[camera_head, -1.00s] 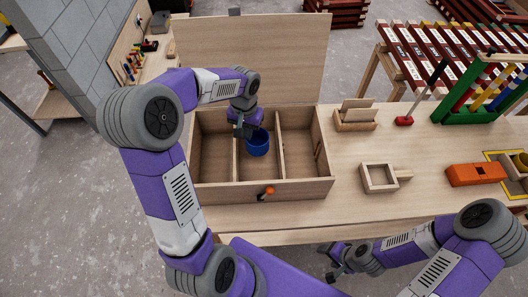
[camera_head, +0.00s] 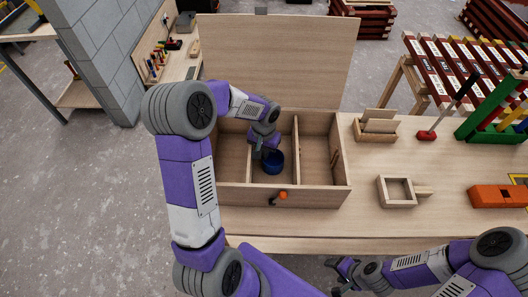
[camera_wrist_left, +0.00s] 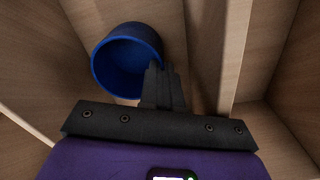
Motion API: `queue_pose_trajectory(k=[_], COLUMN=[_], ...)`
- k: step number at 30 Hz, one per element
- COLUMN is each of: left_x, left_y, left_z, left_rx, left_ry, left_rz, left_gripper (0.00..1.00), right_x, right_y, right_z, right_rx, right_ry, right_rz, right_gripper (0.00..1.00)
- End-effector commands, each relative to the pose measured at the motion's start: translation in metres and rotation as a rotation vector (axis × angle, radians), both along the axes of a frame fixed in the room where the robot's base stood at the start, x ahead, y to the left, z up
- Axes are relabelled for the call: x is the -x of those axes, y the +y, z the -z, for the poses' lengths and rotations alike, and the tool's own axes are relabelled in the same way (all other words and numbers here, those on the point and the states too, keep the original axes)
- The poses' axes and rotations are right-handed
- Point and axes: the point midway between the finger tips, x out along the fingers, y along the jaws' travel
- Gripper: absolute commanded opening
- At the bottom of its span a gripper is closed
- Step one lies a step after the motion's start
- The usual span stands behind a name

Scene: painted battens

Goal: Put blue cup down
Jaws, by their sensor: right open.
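The blue cup (camera_head: 274,163) is low in the middle compartment of the open wooden box (camera_head: 238,195), upright or nearly so. In the left wrist view the cup (camera_wrist_left: 121,62) shows its open mouth and dark blue inside. My left gripper (camera_head: 263,153) reaches down into that compartment. In the left wrist view its fingers (camera_wrist_left: 163,82) are close together on the cup's wall at the rim. Whether the cup's base touches the box floor is hidden. My right gripper (camera_head: 343,274) is open and empty, in front of the table's front edge.
Thin dividers (camera_head: 297,150) stand on both sides of the cup. The box lid (camera_head: 280,60) stands open behind. An orange latch (camera_head: 279,197) is on the front wall. Right of the box are a small wooden frame (camera_head: 382,193), a card holder (camera_head: 375,135) and an orange block (camera_head: 498,196).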

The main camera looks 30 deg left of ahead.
Motion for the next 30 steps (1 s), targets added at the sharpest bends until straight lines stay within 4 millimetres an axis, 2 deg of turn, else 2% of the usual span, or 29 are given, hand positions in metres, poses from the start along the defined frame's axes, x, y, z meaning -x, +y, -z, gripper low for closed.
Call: queue_pose_trajectory(k=[3, 8, 19, 23, 30], left_x=[0.000, 0.000, 0.000, -0.001, -0.001], left_y=[0.000, 0.000, 0.000, 0.000, 0.000], left_z=[0.004, 0.003, -0.002, -0.021, -0.075], left_rx=[0.000, 0.000, 0.000, -0.001, -0.001], left_ry=[0.000, 0.000, 0.000, -0.005, -0.006], left_rz=[0.000, 0.000, 0.000, -0.001, 0.001], left_gripper=[0.00, 0.27, 0.28, 0.28, 0.28], right_x=[0.000, 0.000, 0.000, 0.000, 0.000], right_y=[0.000, 0.000, 0.000, 0.000, 0.000], right_z=[0.004, 0.002, -0.001, -0.006, -0.019], right_rx=[0.000, 0.000, 0.000, 0.000, 0.000], right_ry=[0.000, 0.000, 0.000, 0.000, 0.000], right_rz=[0.000, 0.000, 0.000, 0.000, 0.000], right_gripper=[0.64, 0.64, 0.64, 0.64, 0.64])
